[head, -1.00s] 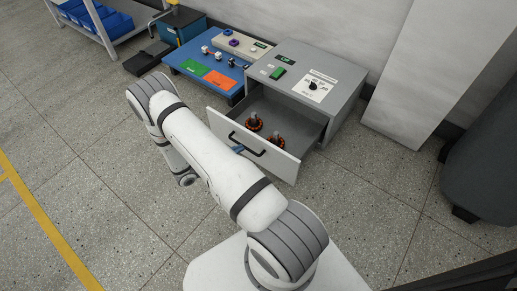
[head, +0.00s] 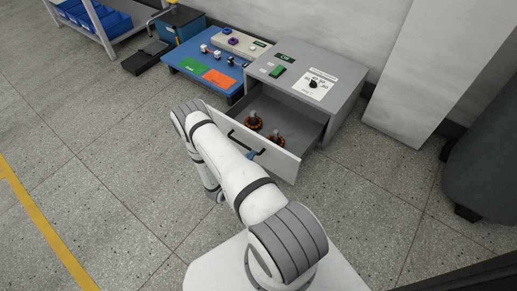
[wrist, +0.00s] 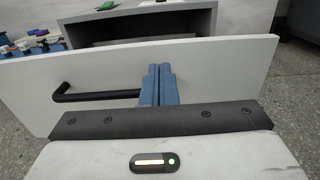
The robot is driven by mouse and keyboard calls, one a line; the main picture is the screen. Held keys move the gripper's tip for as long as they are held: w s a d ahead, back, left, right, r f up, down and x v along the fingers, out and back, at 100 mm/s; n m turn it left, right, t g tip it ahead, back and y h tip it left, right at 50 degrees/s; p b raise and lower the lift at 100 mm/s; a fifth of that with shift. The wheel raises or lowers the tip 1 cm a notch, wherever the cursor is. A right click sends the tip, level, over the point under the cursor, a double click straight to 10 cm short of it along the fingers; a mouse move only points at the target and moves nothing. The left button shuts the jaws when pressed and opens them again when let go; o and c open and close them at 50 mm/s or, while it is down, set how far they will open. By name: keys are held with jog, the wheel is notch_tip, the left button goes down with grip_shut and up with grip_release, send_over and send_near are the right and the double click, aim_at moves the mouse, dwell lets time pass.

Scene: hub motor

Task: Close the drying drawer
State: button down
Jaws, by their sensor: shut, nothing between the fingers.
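The drying drawer (head: 285,162) is pulled out of the grey cabinet (head: 345,108). Two motor parts with orange-brown rings, one behind (head: 253,122) and one in front (head: 275,138), sit inside it. Its white front panel with a black handle (wrist: 95,93) fills much of the wrist view. My gripper (wrist: 160,72) has its blue fingers shut together with nothing between them. The fingertips are in front of the panel, just right of the handle; I cannot tell whether they touch it. In the head view my arm hides most of the gripper, and a bit of blue finger shows at the panel.
A blue workbench (head: 215,72) with green and orange patches and small parts stands left of the cabinet. A grey bin (head: 490,160) stands at the right. The floor in front of the drawer is clear apart from my arm and base.

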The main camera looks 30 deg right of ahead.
aim_at(263, 142)
jog(key=b+x, duration=0.1)
jog(key=x, duration=0.5)
dwell(0.3)
